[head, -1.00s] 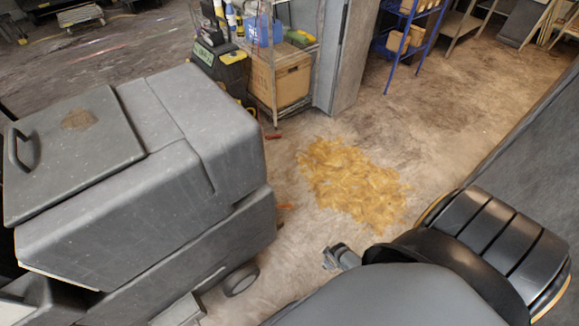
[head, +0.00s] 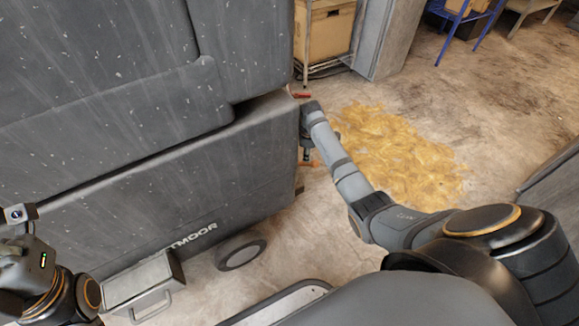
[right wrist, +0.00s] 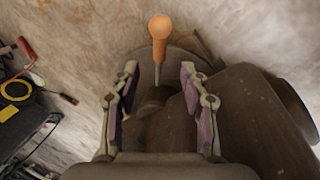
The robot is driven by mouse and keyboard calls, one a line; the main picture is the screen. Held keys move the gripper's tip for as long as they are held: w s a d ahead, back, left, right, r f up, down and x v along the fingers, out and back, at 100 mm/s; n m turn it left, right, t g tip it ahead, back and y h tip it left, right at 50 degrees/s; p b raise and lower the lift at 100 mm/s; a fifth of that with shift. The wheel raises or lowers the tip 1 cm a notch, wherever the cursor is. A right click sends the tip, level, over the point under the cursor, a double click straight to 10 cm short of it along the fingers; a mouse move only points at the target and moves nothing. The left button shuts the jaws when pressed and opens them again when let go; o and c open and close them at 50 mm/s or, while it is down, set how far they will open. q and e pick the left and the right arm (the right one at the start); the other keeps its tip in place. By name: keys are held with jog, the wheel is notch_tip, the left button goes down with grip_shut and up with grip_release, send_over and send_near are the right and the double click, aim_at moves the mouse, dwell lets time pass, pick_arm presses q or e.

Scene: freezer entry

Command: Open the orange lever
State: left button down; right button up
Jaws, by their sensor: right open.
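The orange lever has an orange knob (right wrist: 160,27) on a thin metal stem and stands up from a dark fitting in the right wrist view. In the head view, a small orange piece of it (head: 311,163) shows at the machine's far end. My right gripper (right wrist: 160,88) is open, its two fingers to either side of the line of the stem, with the knob above the fingertips in the picture. In the head view this gripper (head: 305,146) is small and partly hidden by the machine's end. Part of my left arm shows at the lower left; its fingers are not visible.
The large grey machine (head: 180,185) fills the left, with a wheel (head: 241,251) and a metal box (head: 142,286) at its base. A red handle (head: 300,95) shows at its far end. A yellow-brown patch (head: 395,150) covers floor on the right. A shelf (head: 323,66) stands behind.

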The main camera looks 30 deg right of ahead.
jog(key=b+x, duration=0.7)
jog(key=x, duration=0.3)
jog(key=shift+f+b, duration=0.2)
jog(key=shift+b, duration=0.1)
grip_shut()
